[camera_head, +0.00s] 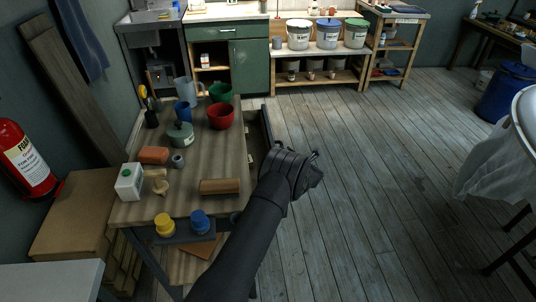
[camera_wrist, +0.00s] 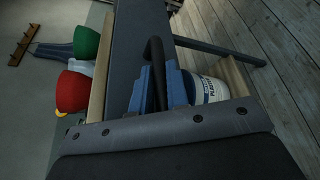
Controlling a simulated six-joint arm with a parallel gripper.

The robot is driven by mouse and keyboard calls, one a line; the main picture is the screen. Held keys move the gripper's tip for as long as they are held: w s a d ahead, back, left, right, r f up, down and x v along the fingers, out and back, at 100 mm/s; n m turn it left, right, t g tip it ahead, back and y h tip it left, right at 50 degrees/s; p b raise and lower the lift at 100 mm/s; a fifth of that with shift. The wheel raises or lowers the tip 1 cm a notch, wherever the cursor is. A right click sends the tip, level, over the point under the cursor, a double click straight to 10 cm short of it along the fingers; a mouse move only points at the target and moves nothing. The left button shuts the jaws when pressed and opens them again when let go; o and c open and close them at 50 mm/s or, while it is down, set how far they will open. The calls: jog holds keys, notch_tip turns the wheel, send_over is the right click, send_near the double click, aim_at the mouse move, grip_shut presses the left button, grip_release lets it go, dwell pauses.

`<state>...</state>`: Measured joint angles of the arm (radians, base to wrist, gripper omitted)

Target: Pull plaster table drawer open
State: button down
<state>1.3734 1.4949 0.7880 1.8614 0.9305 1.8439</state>
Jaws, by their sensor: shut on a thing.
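The plaster table (camera_head: 210,155) has a wooden top. Its drawer (camera_head: 266,122) stands partly out from the right side; a narrow strip of its inside shows beside the tabletop. My dark gripper (camera_head: 290,168) is beside the drawer's near part and covers it there. In the wrist view the drawer's dark grey front (camera_wrist: 140,32) carries a curved black handle (camera_wrist: 155,62). Blue finger pieces (camera_wrist: 162,88) of my gripper lie on both sides of the handle and are shut on it. The exact contact is partly hidden.
On the tabletop stand a red bowl (camera_head: 221,117), a green bowl (camera_head: 220,91), a white carton (camera_head: 129,182) and a wooden roller (camera_head: 220,186). Yellow (camera_head: 164,225) and blue (camera_head: 200,221) containers stand at the near end. The plank floor (camera_head: 385,165) to the right is clear.

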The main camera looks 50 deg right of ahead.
jog(key=s+d, duration=0.6)
jog(key=shift+s+d, duration=0.15)
jog(key=c, duration=1.4)
grip_release()
jog(key=v, duration=1.7)
jog(key=shift+s, duration=0.15)
